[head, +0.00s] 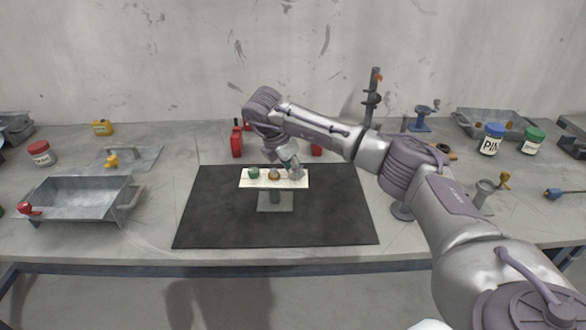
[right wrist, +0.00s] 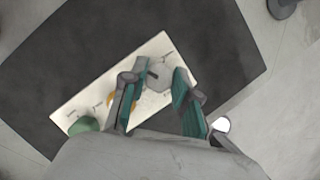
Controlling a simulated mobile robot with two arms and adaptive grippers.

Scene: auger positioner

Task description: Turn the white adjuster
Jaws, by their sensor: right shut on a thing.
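The white adjuster (right wrist: 158,77) is a pale grey-white knob with a dark slot mark, at one end of a cream plate (right wrist: 75,107). In the head view the plate (head: 246,184) stands on a grey pedestal (head: 275,202). My right gripper (right wrist: 163,74) comes down from above with its teal-padded fingers on both sides of the white adjuster, shut on it. In the head view the right gripper (head: 295,169) is at the right end of the plate and largely hides the knob. My left gripper is not in view.
A green knob (head: 254,172) and a yellow knob (head: 274,174) sit on the same plate. A black mat (head: 210,222) lies under the pedestal and is otherwise clear. A metal tray (head: 82,202) stands left. A red bottle (head: 237,144) stands behind the mat.

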